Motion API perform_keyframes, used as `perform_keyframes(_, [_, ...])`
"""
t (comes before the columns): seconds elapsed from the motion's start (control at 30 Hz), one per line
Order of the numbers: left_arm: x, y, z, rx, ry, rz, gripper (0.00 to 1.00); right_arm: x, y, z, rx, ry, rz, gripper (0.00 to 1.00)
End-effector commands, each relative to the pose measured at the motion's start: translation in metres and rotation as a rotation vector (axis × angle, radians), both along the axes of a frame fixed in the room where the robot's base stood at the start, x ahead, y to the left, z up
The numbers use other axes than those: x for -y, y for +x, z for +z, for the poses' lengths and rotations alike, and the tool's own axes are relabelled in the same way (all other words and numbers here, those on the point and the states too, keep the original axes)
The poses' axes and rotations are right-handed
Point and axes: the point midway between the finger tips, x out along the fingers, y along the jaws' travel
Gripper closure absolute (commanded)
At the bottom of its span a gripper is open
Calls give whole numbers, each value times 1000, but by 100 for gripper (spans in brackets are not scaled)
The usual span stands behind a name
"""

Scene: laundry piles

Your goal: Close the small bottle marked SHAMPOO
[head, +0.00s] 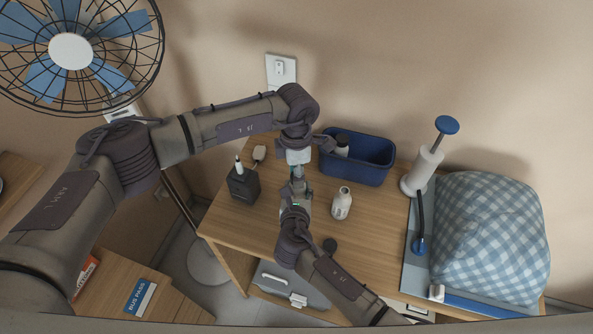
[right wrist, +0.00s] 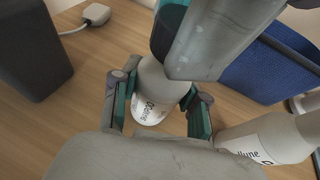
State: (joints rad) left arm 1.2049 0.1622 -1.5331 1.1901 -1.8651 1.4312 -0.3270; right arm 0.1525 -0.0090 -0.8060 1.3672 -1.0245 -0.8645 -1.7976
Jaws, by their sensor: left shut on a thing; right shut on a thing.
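A small white bottle (right wrist: 152,108) stands upright between my right gripper's teal-padded fingers (right wrist: 158,108) in the right wrist view. Its label is turned and only partly readable, with letters that fit SHAMPOO. My right gripper (head: 298,192) is shut on this bottle; in the head view the grippers largely hide it. My left gripper (head: 298,172) comes down from above and is shut at the bottle's top. It also shows at the top of the right wrist view (right wrist: 180,35). What its fingers hold, likely the cap, is hidden.
A dark round cap (head: 330,245) lies on the wooden table (head: 240,228). A blue bin (head: 372,160) is behind, a dark box (head: 243,185) left.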

Motion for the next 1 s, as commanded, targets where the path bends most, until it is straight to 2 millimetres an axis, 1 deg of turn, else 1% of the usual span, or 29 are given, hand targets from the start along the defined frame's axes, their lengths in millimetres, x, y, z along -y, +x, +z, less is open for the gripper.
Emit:
perform_keyframes(0.07, [0,0,0,2,0,-58,75,0,0,0,0,0,0,100])
perform_keyframes(0.17, [0,1,0,2,2,-229,75,0,0,0,0,0,0,100])
perform_keyframes(0.9, [3,4,0,1,3,-2055,75,0,0,0,-1,0,0,100])
perform_keyframes(1.0, [3,3,0,1,2,-2271,75,0,0,0,-1,0,0,100])
